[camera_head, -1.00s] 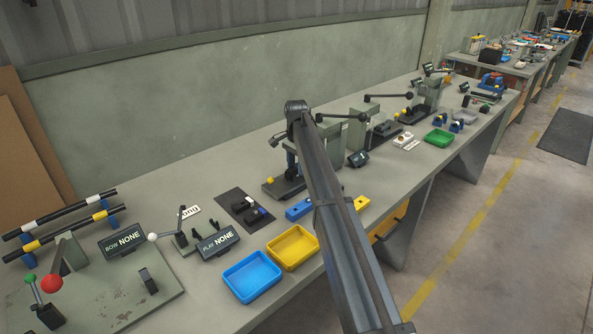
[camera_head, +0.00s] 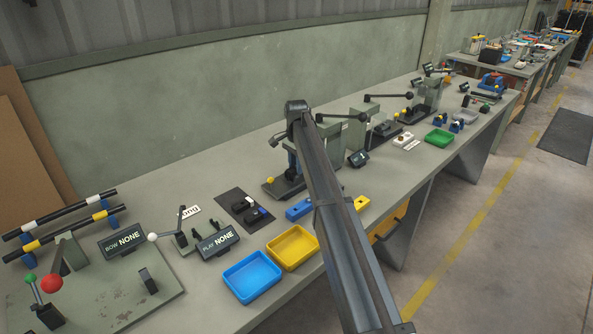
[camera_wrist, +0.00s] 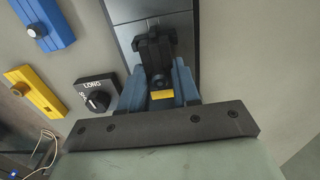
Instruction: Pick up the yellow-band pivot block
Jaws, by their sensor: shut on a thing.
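The yellow-band pivot block (camera_wrist: 163,94) shows in the wrist view as a dark piece with a yellow band at its near end. It sits between the blue-grey fingers of my gripper (camera_wrist: 160,88), which are shut on it. A black part with a round boss lies just beyond the band; I cannot tell where the block ends and what is behind it begins. Whether the block is clear of the surface below cannot be told. In the head view my arm hides the gripper tips.
A LONG dial (camera_wrist: 97,97), a blue block (camera_wrist: 45,25) and a yellow block (camera_wrist: 35,90) lie left of the gripper. In the head view, a blue tray (camera_head: 252,277), a yellow tray (camera_head: 292,248) and a dark mat (camera_head: 234,199) with small black parts are left of my arm.

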